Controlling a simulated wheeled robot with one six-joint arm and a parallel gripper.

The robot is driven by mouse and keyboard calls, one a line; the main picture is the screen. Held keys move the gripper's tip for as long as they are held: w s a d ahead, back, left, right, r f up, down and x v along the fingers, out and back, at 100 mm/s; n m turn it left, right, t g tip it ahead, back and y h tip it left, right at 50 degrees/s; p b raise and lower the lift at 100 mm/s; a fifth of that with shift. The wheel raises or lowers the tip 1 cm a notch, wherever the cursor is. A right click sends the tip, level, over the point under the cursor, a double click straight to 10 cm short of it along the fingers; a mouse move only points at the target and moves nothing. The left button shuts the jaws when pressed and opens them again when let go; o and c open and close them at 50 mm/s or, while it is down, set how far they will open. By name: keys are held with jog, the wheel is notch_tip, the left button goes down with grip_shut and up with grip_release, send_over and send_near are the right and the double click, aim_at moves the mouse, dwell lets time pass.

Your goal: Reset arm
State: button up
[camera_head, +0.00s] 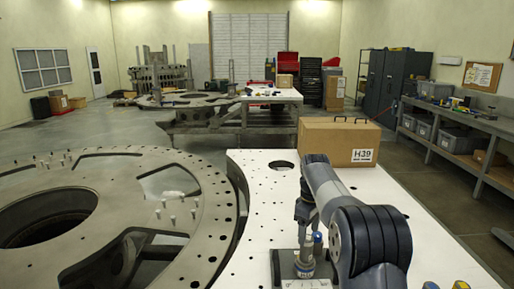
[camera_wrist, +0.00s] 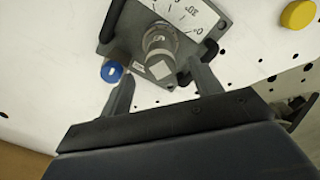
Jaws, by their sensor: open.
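My arm (camera_head: 365,225) is bent over the white table in the head view. My gripper (camera_wrist: 160,85) is open in the wrist view, its two fingers spread apart. A metal cylindrical tool piece (camera_wrist: 160,45) stands on a grey plate with a printed dial (camera_wrist: 195,15), ahead of and between the fingertips. I cannot tell whether the fingers touch it. In the head view the same plate (camera_head: 305,284) is at the front, below the end of my arm.
A blue-capped item (camera_wrist: 112,71) and a yellow round item (camera_wrist: 298,14) are near the plate. A cardboard box (camera_head: 325,145) marked H39 stands at the table's far end. The large turret ring (camera_head: 200,215) with upright pins lies at left. A workbench (camera_head: 470,125) runs along the right.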

aim_at(308, 238)
notch_tip(308, 238, up, 4)
jog(key=shift+f, duration=0.1)
notch_tip(308, 238, down, 10)
jog(key=shift+r+p, duration=0.15)
jog(key=shift+p, duration=0.45)
jog(key=shift+r+p, duration=0.1)
jog(key=shift+p, duration=0.35)
notch_tip(308, 238, up, 10)
jog(key=shift+p, duration=1)
jog(key=shift+s+r, duration=0.1)
